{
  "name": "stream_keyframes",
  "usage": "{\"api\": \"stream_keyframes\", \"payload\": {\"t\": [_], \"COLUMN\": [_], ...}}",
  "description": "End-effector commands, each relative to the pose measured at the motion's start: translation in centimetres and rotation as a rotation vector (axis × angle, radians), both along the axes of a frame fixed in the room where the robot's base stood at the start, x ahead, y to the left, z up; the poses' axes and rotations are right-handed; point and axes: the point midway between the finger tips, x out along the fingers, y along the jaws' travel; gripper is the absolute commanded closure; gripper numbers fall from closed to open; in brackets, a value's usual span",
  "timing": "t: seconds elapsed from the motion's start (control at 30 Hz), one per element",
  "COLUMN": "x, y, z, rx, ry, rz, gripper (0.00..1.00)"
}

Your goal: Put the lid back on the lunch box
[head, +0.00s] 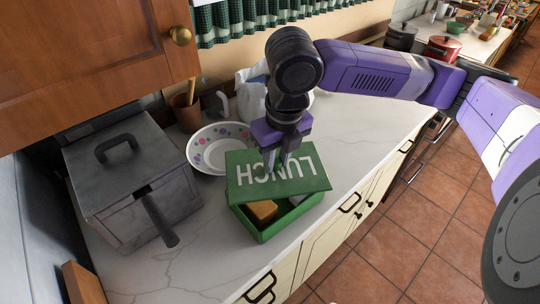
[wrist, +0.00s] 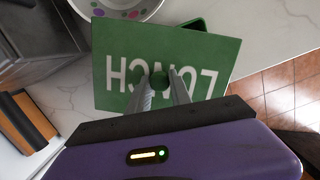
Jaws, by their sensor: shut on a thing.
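The lid (head: 297,178) is a flat green panel with white "LUNCH" lettering. My gripper (head: 275,166) is shut on the lid, at what looks in the wrist view like a round green knob (wrist: 158,78). The lid is over the back part of the green lunch box (head: 262,232), turned relative to it. The box's front part is uncovered and shows a tan-brown block (head: 262,210) and a greyish item inside. I cannot tell whether the lid touches the rim. In the wrist view the lid (wrist: 112,70) hides most of the box.
A dotted white bowl (head: 205,153) stands just behind the box. A grey metal fryer (head: 105,205) with a protruding handle is at left. A brown block (head: 83,284) lies at the front left. The marble counter (head: 195,275) is clear in front; its edge is close on the right.

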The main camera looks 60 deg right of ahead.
Motion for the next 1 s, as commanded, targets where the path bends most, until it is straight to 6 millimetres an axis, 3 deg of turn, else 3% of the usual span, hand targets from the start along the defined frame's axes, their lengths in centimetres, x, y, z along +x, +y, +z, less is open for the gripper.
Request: {"api": "stream_keyframes", "payload": {"t": [0.53,1.0], "x": [0.0,0.0], "y": [0.0,0.0], "z": [-5.0,-5.6], "rx": [0.0,0.0], "ry": [0.001,0.0], "rz": [0.0,0.0], "gripper": [1.0,1.0]}}
